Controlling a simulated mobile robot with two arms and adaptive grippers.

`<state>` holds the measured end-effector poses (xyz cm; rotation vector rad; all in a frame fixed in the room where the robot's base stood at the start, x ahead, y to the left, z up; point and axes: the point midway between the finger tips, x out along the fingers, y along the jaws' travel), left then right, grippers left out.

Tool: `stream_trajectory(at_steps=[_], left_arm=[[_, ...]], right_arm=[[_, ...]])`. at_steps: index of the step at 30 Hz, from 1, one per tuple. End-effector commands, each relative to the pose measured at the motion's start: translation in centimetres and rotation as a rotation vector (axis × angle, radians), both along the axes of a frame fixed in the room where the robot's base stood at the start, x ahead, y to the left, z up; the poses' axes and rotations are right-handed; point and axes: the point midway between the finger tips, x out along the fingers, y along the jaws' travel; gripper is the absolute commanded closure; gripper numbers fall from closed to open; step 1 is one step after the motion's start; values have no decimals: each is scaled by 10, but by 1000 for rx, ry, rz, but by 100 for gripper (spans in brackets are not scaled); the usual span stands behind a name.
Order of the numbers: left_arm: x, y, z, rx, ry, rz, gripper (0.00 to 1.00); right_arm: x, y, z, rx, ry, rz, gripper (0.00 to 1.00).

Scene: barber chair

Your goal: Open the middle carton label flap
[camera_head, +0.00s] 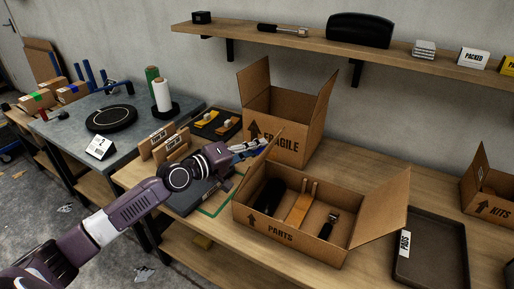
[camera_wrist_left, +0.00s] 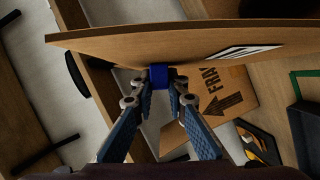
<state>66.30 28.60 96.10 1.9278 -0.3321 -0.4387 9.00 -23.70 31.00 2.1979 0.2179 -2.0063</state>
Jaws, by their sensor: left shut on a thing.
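The middle carton, marked PARTS (camera_head: 280,232), stands on the wooden table, with its right flap (camera_head: 382,208) folded outward. Its left flap (camera_head: 259,157) stands up steeply, seen nearly edge-on beside my left gripper (camera_head: 264,144). In the left wrist view, a brown cardboard flap (camera_wrist_left: 120,42) with a white label (camera_wrist_left: 244,51) spans the top. My left gripper (camera_wrist_left: 162,80) is shut on a blue tab (camera_wrist_left: 159,71) at that flap. A black item (camera_head: 269,195), a tan item (camera_head: 301,204) and a black-handled tool (camera_head: 328,225) lie inside the carton. My right gripper is not in view.
The FRAGILE carton (camera_head: 284,141) stands open close behind my left gripper. A dark tray (camera_head: 431,250) lies right of the PARTS carton, and the KITS carton (camera_head: 492,205) is farther right. A shelf (camera_head: 345,45) runs above the table.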

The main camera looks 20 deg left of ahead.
Motion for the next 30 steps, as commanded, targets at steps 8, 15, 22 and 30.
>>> stream_trajectory(at_steps=[8, 15, 22, 30], left_arm=[[1, 1, 4, 1, -9, 3, 100], [1, 1, 4, 1, -9, 3, 100], [1, 1, 4, 1, -9, 3, 100], [1, 1, 4, 0, -7, 2, 71]], right_arm=[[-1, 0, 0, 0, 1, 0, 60], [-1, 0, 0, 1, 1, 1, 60], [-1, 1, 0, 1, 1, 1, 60], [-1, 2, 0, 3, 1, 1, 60]])
